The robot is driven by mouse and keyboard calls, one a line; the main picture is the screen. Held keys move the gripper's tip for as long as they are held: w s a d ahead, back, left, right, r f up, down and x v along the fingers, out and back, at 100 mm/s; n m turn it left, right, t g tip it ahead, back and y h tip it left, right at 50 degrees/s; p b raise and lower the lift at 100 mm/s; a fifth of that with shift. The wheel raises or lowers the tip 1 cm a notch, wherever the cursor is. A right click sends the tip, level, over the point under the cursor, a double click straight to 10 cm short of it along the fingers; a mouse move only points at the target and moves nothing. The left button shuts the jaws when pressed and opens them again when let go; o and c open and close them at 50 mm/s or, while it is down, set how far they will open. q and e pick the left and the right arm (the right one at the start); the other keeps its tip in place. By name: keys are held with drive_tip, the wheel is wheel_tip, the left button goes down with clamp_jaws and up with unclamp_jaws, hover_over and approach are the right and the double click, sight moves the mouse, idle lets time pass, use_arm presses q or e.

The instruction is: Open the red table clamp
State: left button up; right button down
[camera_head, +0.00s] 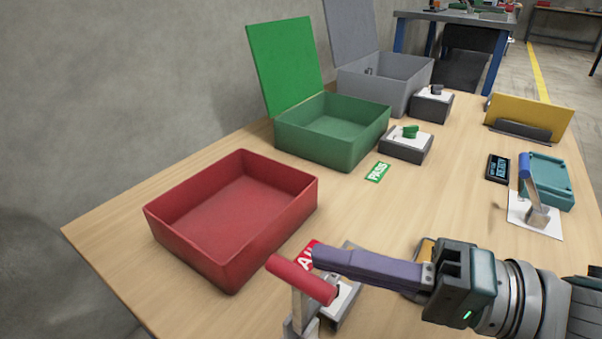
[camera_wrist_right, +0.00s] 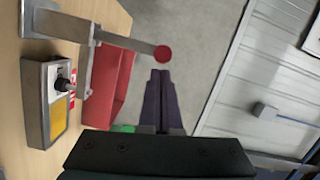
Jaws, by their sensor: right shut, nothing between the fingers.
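The red table clamp shows at the bottom of the head view. Its red handle (camera_head: 302,280) lies slantwise on top of a grey metal upright (camera_head: 299,313). In the right wrist view the clamp's grey bar (camera_wrist_right: 125,42) is at upper left, with the round red handle end (camera_wrist_right: 162,53) at its tip. My right gripper (camera_head: 318,258) comes in from the right with its long purple fingers shut and empty. Its fingertips are close by the handle; whether they touch it I cannot tell. My left gripper is not in view.
An open red box (camera_head: 240,248) stands left of the clamp, with a red label beside it. A control box with a black knob (camera_wrist_right: 62,84) sits next to the clamp. A green box (camera_head: 340,150) and grey box (camera_head: 400,82) stand behind. A blue-handled clamp (camera_head: 530,175) is at right.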

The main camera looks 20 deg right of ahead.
drive_tip(key=shift+s+a, duration=0.1)
drive_tip(key=shift+a, duration=0.1)
idle(0.3)
drive_tip(key=shift+s+a+r+n+p, duration=0.1)
drive_tip(key=shift+s+a+n+p, duration=0.15)
drive_tip(key=shift+p, duration=0.25)
drive_tip(key=shift+s+a+n+p, duration=0.1)
drive_tip(key=shift+a+n+p, duration=0.05)
drive_tip(key=shift+n+p, duration=0.25)
drive_tip(key=shift+s+a+r+n+h+p, duration=0.3)
drive_tip(key=shift+a+n+p, duration=0.15)
drive_tip(key=shift+p, duration=0.3)
drive_tip(key=s+a+f+n+h+p, duration=0.2)
drive_tip(key=s+a+f+n+p, duration=0.1)
drive_tip(key=a+n, duration=0.3)
drive_tip(key=shift+s+f+n+h+p, duration=0.3)
drive_tip(key=shift+s+n, duration=0.2)
drive_tip(key=shift+s, duration=0.4)
